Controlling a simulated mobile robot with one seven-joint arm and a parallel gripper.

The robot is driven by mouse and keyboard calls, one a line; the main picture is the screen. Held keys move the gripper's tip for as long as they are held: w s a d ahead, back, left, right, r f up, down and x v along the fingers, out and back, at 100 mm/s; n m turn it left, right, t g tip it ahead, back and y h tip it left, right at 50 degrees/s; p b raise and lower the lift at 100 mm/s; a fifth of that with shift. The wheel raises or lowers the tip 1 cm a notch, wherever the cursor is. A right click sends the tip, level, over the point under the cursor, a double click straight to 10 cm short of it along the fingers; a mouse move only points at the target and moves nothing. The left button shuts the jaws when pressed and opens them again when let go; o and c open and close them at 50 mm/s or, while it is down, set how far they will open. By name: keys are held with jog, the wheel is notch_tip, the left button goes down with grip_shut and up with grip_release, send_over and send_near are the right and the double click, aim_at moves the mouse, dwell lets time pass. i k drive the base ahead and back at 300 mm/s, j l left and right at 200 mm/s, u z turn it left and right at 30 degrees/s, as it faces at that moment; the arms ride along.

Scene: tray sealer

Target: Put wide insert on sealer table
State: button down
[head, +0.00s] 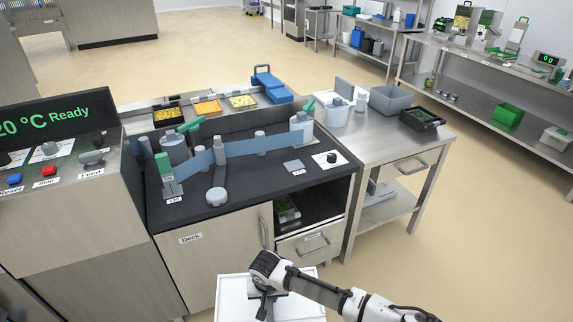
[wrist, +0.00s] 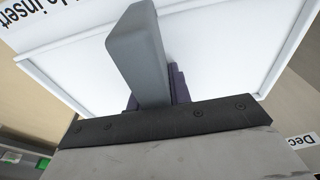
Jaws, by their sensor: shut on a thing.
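The wide insert is a white flat piece with a raised rim; it shows at the bottom of the head view (head: 237,303), in front of the deck cabinet. In the wrist view the wide insert (wrist: 225,45) fills most of the upper picture, with part of its printed label at the upper left. My gripper (head: 266,299) is over the insert and shut on its grey upright handle (wrist: 135,50). The fingertips are mostly hidden in both views. No part labelled as the sealer table can be read in the head view.
The deck (head: 240,190) has a dark top with a blue film band (head: 250,145), rollers and posts standing on it. A control console (head: 60,150) reading "20 °C Ready" stands at left. A steel side table (head: 385,135) holds grey bins. Open floor lies at right.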

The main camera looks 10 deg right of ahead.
aim_at(385, 135)
jog(key=i+l, duration=0.15)
jog(key=l, duration=0.25)
jog(key=i+l, duration=0.15)
jog(key=l, duration=0.25)
jog(key=i+l, duration=0.1)
jog(key=l, duration=0.35)
jog(key=i+l, duration=0.15)
jog(key=l, duration=1.1)
jog(key=i, duration=0.05)
